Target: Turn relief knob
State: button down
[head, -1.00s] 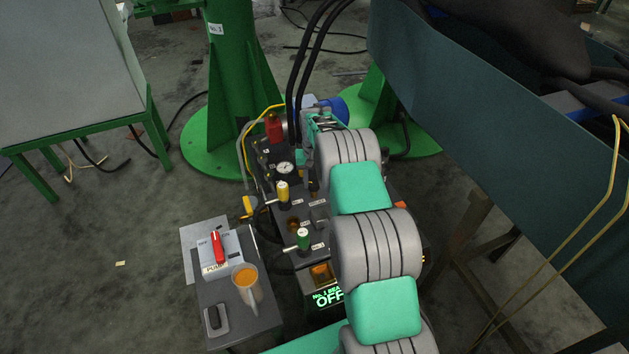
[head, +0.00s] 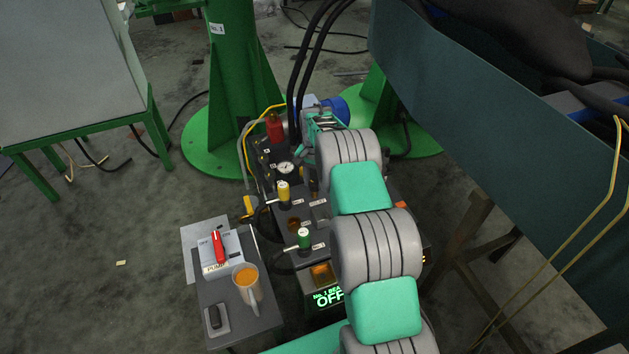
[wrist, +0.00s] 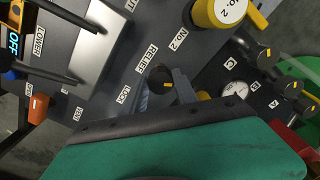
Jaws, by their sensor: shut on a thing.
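The relief knob (wrist: 158,78) is a dark round knob with a yellow mark, beside the RELIEF and LOCK labels on the dark panel in the wrist view. My gripper (wrist: 164,88) is shut on it, with a grey finger on either side. The green and black body of my gripper fills the lower part of that view and covers part of the panel. In the head view my arm hides the knob and the fingertips.
A yellow No. 2 knob (wrist: 220,10) and a pressure gauge (wrist: 235,92) sit close by. The control box also carries a yellow-topped lever (head: 284,192) and a green-topped lever (head: 304,238).

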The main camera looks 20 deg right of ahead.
aim_at(314, 183)
jog(key=c, duration=1)
grip_release()
jog(key=shift+o, duration=0.2)
jog(key=shift+r, duration=0.1)
notch_tip(314, 183, up, 8)
jog(key=shift+f+p, duration=0.2)
jog(key=shift+p, duration=0.85)
